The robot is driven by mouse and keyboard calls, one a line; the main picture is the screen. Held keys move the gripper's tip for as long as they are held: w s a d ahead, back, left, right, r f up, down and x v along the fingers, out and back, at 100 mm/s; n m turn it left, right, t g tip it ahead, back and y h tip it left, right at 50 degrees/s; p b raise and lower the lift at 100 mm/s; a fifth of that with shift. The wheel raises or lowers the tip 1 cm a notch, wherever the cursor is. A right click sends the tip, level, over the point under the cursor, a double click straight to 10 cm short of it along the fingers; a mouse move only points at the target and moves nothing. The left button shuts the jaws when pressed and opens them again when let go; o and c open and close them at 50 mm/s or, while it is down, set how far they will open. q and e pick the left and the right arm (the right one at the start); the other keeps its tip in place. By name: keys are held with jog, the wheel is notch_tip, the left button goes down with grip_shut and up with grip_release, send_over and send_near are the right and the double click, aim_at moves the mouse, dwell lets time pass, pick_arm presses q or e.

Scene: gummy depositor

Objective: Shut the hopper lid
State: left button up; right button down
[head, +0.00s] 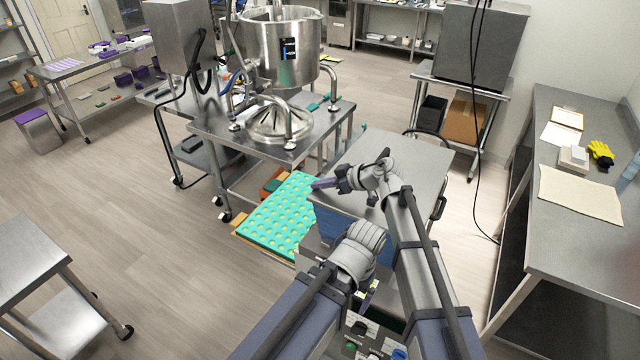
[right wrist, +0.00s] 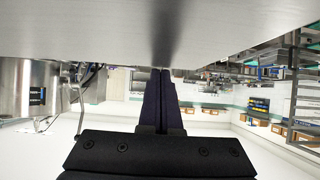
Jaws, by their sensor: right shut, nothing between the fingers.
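A broad flat steel panel (head: 408,160), which looks like the hopper lid, tops the blue-sided machine in front of me. A dark handle (head: 438,207) shows at its right side. I cannot tell whether it is fully down. My right gripper (head: 322,184) is shut and empty by the panel's left edge. In the right wrist view its dark purple fingers (right wrist: 162,88) are together, close to a wide steel surface (right wrist: 80,28) that fills the top. I cannot tell whether they touch it. My left gripper does not show.
A teal mould tray (head: 275,222) lies left of the machine. A steel kettle (head: 283,50) stands on a wheeled table behind it. A long steel bench (head: 560,225) stands at the right, and a low steel table (head: 25,260) at the left. Open floor lies between.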

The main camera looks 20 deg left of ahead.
aim_at(341, 198)
jog(key=shift+d, duration=0.15)
jog(key=shift+s+d+r+p, duration=0.2)
jog(key=shift+d+r+p, duration=0.1)
jog(key=shift+d+p, duration=0.15)
jog(key=p+v, duration=0.3)
jog(key=v, duration=0.2)
jog(key=shift+d+r, duration=0.15)
jog(key=shift+r, duration=0.15)
jog(key=shift+s+d+r, duration=0.15)
jog(key=shift+d, duration=0.3)
